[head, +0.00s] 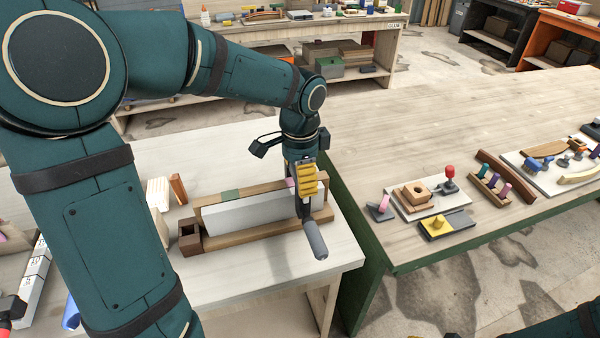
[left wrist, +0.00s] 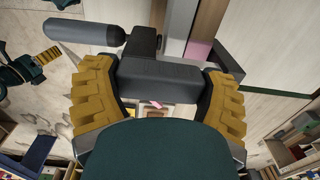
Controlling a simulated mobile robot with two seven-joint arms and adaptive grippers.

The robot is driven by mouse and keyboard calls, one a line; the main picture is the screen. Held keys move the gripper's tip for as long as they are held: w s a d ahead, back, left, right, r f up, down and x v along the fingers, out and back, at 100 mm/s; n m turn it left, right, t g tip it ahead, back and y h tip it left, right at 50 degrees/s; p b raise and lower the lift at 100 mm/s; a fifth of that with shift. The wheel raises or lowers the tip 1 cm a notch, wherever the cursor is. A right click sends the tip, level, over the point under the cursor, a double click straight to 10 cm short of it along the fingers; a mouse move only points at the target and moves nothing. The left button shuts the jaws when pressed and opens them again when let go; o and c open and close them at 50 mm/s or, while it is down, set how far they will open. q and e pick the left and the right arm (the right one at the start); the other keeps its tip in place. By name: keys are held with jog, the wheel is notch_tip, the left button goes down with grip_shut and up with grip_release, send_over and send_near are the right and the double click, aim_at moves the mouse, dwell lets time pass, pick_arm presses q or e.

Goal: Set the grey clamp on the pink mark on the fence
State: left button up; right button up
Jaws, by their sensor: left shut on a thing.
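The grey clamp (head: 315,240) has a dark body and a rounded grey handle. My left gripper (head: 304,181), with yellow ribbed fingers, is shut on its dark body, at the right part of the wooden fence (head: 210,199). In the left wrist view the clamp body (left wrist: 160,76) sits between both fingers (left wrist: 160,98), with the handle at upper left. The pink mark (head: 291,183) shows just left of the fingers, partly hidden; it also shows beside the clamp bar in the left wrist view (left wrist: 199,50). I cannot tell whether the clamp touches the fence.
A white board (head: 240,215) stands along the fence's front, and a green mark (head: 231,195) lies further left on the fence. The right-hand table (head: 480,115) holds trays and several parts across a gap.

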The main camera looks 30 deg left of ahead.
pick_arm(q)
jog(key=shift+f, duration=0.5)
jog(key=shift+f+b, duration=0.2)
jog(key=shift+b, duration=0.2)
jog(key=shift+f, duration=0.3)
jog(key=o, duration=1.2)
notch_tip(320, 180, up, 12)
jog(key=shift+s+d+r, duration=0.1)
